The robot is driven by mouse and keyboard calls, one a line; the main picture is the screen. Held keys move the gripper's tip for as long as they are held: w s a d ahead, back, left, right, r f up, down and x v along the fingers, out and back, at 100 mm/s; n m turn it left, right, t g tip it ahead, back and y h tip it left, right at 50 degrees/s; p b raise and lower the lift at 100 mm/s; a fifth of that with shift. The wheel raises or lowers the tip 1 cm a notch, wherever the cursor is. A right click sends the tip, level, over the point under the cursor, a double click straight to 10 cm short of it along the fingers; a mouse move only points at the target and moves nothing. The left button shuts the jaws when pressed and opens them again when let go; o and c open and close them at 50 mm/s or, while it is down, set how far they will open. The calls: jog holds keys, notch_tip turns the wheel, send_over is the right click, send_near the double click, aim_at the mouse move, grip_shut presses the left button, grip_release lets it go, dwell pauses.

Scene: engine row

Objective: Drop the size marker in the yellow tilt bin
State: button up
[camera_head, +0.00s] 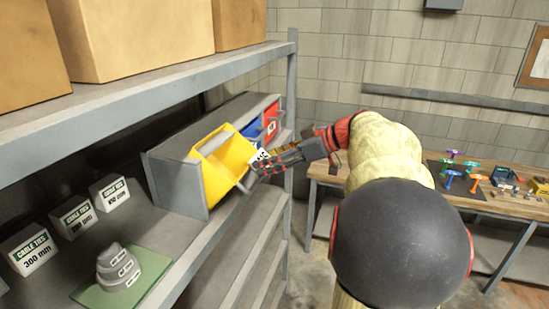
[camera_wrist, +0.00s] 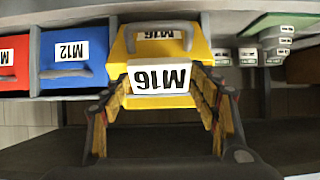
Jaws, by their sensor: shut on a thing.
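The yellow tilt bin (camera_head: 226,168) is tipped open at the near end of a grey bin row on the shelf. It also shows in the wrist view (camera_wrist: 121,52), with an M16 label partly visible behind the held piece. My gripper (camera_head: 262,164) is at the bin's front right side. In the wrist view its two fingers (camera_wrist: 160,90) are shut on the size marker (camera_wrist: 160,78), a white plate reading M16. The marker shows small in the head view (camera_head: 260,156). The marker is in front of the bin in the wrist view; its exact height over the opening is unclear.
A blue bin (camera_wrist: 72,58) marked M12 and a red bin (camera_wrist: 14,62) stand beside the yellow one. Cable tie boxes (camera_head: 72,217) and grey stacked pieces on a green mat (camera_head: 90,296) share the shelf. A wooden workbench (camera_head: 500,205) stands at right.

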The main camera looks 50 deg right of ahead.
aim_at(259, 156)
jog(key=shift+w+a+r+p, duration=0.2)
jog(key=shift+w+r+p, duration=0.05)
jog(key=shift+w+p, duration=0.3)
jog(key=shift+w+a+r+p, duration=0.3)
jog(key=shift+w+p, duration=0.2)
jog(key=shift+p, duration=0.1)
jog(key=shift+w+a+r+p, duration=0.15)
jog(key=shift+w+r+p, duration=0.1)
jog(key=shift+w+p, duration=0.3)
jog(key=shift+w+a+b, duration=0.15)
jog(key=shift+w+b, duration=0.2)
jog(key=shift+w, duration=0.05)
jog(key=shift+w+a+r+b, duration=0.3)
jog(key=shift+w+r, duration=0.1)
jog(key=shift+w, duration=0.25)
jog(key=shift+w+a+r+b, duration=0.25)
jog(key=shift+w+r, duration=0.1)
jog(key=shift+w, duration=0.3)
jog(key=o, duration=1.2)
jog(key=shift+c, duration=0.2)
jog(key=shift+o, duration=0.3)
jog(key=v, duration=1.2)
